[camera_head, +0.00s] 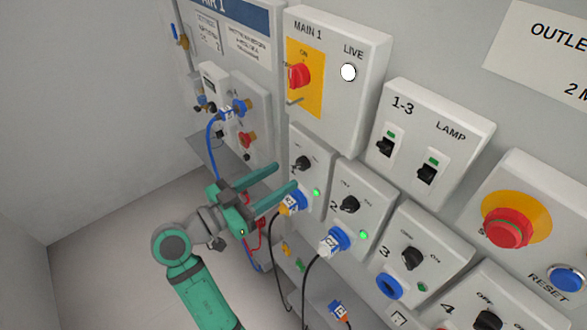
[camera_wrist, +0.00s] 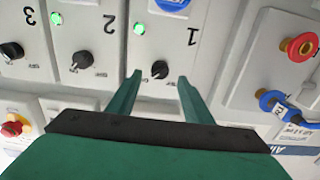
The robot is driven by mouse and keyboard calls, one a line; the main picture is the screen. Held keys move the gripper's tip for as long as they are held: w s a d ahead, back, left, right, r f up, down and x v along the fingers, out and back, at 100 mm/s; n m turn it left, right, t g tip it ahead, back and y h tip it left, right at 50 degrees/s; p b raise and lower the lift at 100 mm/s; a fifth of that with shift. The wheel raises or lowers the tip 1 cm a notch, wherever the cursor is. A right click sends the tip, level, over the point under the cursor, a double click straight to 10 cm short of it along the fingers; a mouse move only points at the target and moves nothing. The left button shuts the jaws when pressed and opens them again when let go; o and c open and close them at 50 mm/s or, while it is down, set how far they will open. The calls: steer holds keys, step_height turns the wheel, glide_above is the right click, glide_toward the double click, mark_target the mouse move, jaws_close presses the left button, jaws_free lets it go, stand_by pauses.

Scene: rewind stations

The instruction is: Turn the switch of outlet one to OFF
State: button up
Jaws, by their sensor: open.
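Outlet one is a grey box (camera_head: 322,160) with a black rotary switch (camera_head: 302,163), a lit green lamp (camera_head: 316,192) and a blue plug (camera_head: 293,202) below it. My green gripper (camera_head: 286,176) is open in front of this box, fingertips pointing towards the switch. In the wrist view, which is upside down, outlet one's switch (camera_wrist: 160,69) shows between the open fingertips (camera_wrist: 160,77), with nothing gripped. I cannot tell whether the fingers reach around the knob or stop short of it. The switch's exact setting is too small to read.
Outlet two's switch (camera_head: 349,204) and lit lamp (camera_head: 364,234) are close to the right, then outlet three's switch (camera_head: 411,258). The MAIN 1 box (camera_head: 345,45) stands above. Black cables (camera_head: 305,290) hang below. An air panel (camera_head: 225,85) with a blue hose is at left.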

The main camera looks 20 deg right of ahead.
mark_target(297, 168)
steer(key=shift+x, duration=2.55)
steer(key=shift+w, duration=0.1)
steer(key=c, duration=1.1)
